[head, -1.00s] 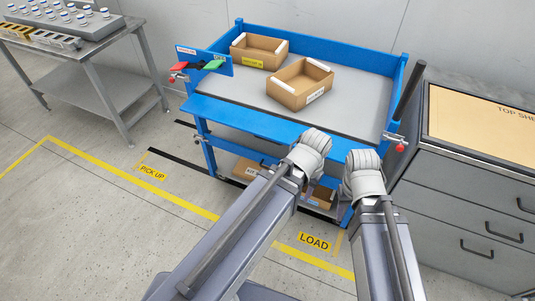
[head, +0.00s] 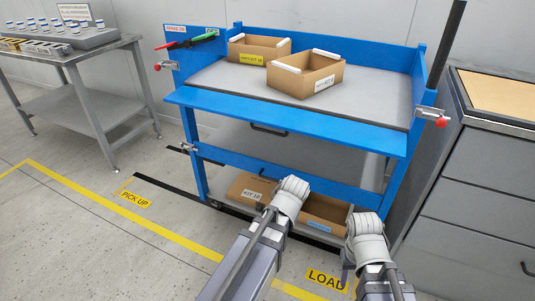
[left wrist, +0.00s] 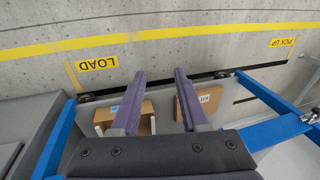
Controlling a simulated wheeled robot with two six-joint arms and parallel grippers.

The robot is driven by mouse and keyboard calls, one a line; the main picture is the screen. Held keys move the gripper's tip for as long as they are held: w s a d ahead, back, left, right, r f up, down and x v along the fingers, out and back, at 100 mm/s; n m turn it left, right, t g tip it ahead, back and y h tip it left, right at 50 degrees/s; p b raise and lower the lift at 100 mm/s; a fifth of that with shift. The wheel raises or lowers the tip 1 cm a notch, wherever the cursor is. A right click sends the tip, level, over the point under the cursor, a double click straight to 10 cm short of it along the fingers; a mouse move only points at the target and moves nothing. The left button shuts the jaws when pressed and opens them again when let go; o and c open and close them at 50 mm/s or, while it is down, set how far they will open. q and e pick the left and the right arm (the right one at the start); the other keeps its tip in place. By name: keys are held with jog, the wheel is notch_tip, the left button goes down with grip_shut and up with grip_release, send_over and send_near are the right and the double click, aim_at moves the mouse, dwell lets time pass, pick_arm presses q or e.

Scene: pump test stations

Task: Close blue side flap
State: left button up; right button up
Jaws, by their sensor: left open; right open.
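The blue cart's long near-side flap (head: 290,118) lies folded outward, sloping off the edge of the grey top deck (head: 240,84). Latches with red knobs sit at the left corner (head: 160,66) and the right corner (head: 440,121). My left gripper (left wrist: 158,75) is open and empty in the left wrist view, its two fingers apart above the lower shelf area. My right gripper (head: 366,228) is below the flap, near the cart's right front; its fingers are mostly hidden by the pale wrist cover. Neither gripper touches the flap.
Two open cartons (head: 258,48) (head: 305,74) stand on the deck. More cartons (head: 250,187) lie on the lower shelf. A blue crossbar (head: 235,161) runs below the flap. Grey drawers (head: 475,190) stand close on the right; a steel table (head: 75,95) is left.

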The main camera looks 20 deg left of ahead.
aim_at(268, 131)
pick_arm(q)
jog(key=w+a+f+y+b, duration=0.3)
jog(key=w+a, duration=0.1)
jog(key=a, duration=0.1)
jog(key=w+a+r+n+t+y, duration=0.2)
jog(key=w+a+r+y, duration=0.1)
jog(key=w+r+y, duration=0.4)
jog(key=w+d+r+t+y, duration=0.2)
jog(key=d+r+y, duration=0.1)
jog(key=r, duration=0.6)
jog(key=w+d+r+t+y, duration=0.2)
jog(key=r+t+y, duration=0.1)
jog(key=r, duration=0.5)
jog(key=shift+p+x, duration=0.8)
jog(key=shift+x, duration=3.05)
pick_arm(e)
jog(key=shift+f, duration=1.8)
pick_arm(q)
grip_shut()
